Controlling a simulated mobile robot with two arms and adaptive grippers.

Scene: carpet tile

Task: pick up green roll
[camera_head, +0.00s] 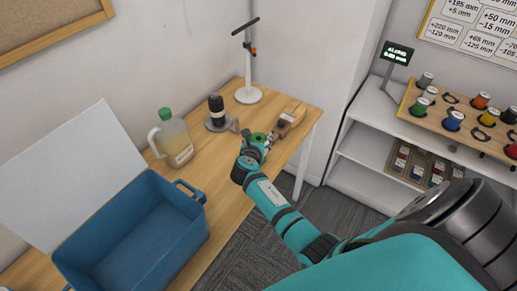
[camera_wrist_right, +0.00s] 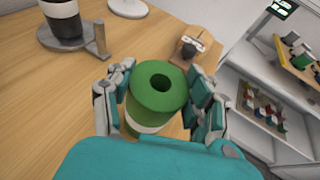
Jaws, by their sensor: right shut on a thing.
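The green roll (camera_wrist_right: 158,92) is upright between the fingers of my right gripper (camera_wrist_right: 162,100) in the right wrist view. It has a hole in its top and a pale band low on its side. The fingers are closed against it from both sides. In the head view my right gripper (camera_head: 258,142) is over the right part of the wooden table, with the green roll (camera_head: 257,138) partly hidden by it. I cannot tell whether the roll touches the table. My left gripper is not in view.
On the table (camera_head: 222,183) stand a blue bin (camera_head: 135,240) with a raised white lid, a jug with green cap (camera_head: 172,138), a black-and-white roll on a holder (camera_head: 217,112), a white stand (camera_head: 248,94) and a wooden tool (camera_head: 290,119). A white shelf (camera_head: 370,135) is right.

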